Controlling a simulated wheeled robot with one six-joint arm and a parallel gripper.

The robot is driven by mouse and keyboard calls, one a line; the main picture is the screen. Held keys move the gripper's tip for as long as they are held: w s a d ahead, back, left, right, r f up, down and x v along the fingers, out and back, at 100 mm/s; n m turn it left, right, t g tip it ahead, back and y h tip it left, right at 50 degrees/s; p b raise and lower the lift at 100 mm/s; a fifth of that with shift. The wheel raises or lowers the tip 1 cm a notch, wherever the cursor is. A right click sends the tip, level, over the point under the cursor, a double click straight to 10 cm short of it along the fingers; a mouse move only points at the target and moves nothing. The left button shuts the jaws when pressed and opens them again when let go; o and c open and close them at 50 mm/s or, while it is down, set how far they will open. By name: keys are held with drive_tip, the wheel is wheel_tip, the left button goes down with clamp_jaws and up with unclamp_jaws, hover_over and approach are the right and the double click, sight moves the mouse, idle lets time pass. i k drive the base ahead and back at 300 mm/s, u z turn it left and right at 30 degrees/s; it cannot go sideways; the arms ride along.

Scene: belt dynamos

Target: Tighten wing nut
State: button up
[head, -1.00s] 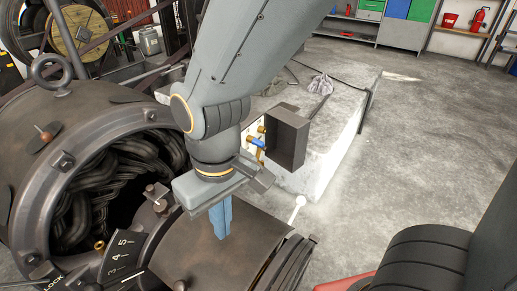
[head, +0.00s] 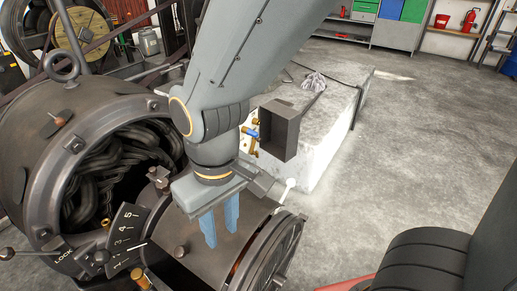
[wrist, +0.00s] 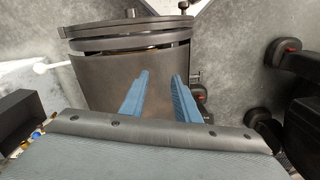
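My gripper (head: 220,237) hangs over the dark cylindrical housing at the right end of the machine. Its two blue fingers are apart with nothing between them. In the wrist view the open fingers (wrist: 160,76) point at the curved housing (wrist: 112,82). I cannot identify the wing nut for certain. A small brass-coloured fitting (head: 140,278) shows at the bottom edge of the head view, left of my gripper. Neither is touched by my gripper.
A numbered scale plate (head: 123,238) and a LOCK lever (head: 35,253) are on the machine at left. A dark box (head: 279,130) with brass terminals and a white-knobbed lever (head: 290,184) stand right of my gripper. Open concrete floor (head: 415,150) lies at right.

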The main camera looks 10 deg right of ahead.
sight(253, 153)
drive_tip(key=u, duration=0.05)
drive_tip(key=k, duration=0.25)
drive_tip(key=u, duration=1.35)
drive_tip(key=k, duration=0.85)
drive_tip(key=z, duration=1.1)
drive_tip(key=i, duration=0.5)
drive_tip(key=u, duration=0.05)
